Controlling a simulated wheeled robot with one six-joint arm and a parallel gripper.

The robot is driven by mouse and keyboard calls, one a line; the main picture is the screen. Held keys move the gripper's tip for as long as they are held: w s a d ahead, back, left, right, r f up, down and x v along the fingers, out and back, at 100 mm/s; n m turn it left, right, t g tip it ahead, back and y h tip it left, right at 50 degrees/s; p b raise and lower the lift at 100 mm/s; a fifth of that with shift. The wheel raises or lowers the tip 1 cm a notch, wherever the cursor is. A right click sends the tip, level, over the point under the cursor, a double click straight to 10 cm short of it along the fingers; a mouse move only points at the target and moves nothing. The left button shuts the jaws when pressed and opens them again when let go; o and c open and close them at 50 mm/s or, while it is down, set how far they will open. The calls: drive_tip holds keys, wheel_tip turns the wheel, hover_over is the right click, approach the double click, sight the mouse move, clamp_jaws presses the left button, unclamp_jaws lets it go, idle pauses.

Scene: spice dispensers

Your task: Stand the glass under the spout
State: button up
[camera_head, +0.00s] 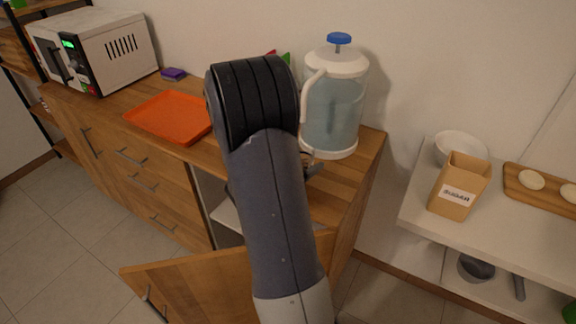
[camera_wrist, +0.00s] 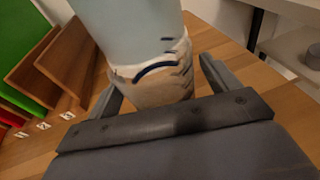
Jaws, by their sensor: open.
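The dispenser (camera_head: 332,105) stands on the wooden counter, with a clear bluish tank, white lid, blue knob and white base. In the wrist view its tank (camera_wrist: 130,30) rises just beyond my gripper (camera_wrist: 158,68). My gripper's fingers are apart, one on each side of a pale, see-through-looking shape (camera_wrist: 150,92) in front of the white base. A curved dark-blue line crosses its top; this may be the glass, but I cannot tell for sure. No glass shows clearly in the head view, where my arm hides much of the dispenser's front. The spout is not clearly visible.
An orange tray (camera_head: 170,117) and a white microwave (camera_head: 95,50) are on the counter to the left. A cabinet door (camera_head: 225,280) hangs open below. A white shelf to the right holds a sugar box (camera_head: 459,187). A wooden rack (camera_wrist: 65,65) stands left in the wrist view.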

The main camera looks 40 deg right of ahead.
drive_tip(key=v, duration=1.2)
drive_tip(key=shift+o, duration=0.4)
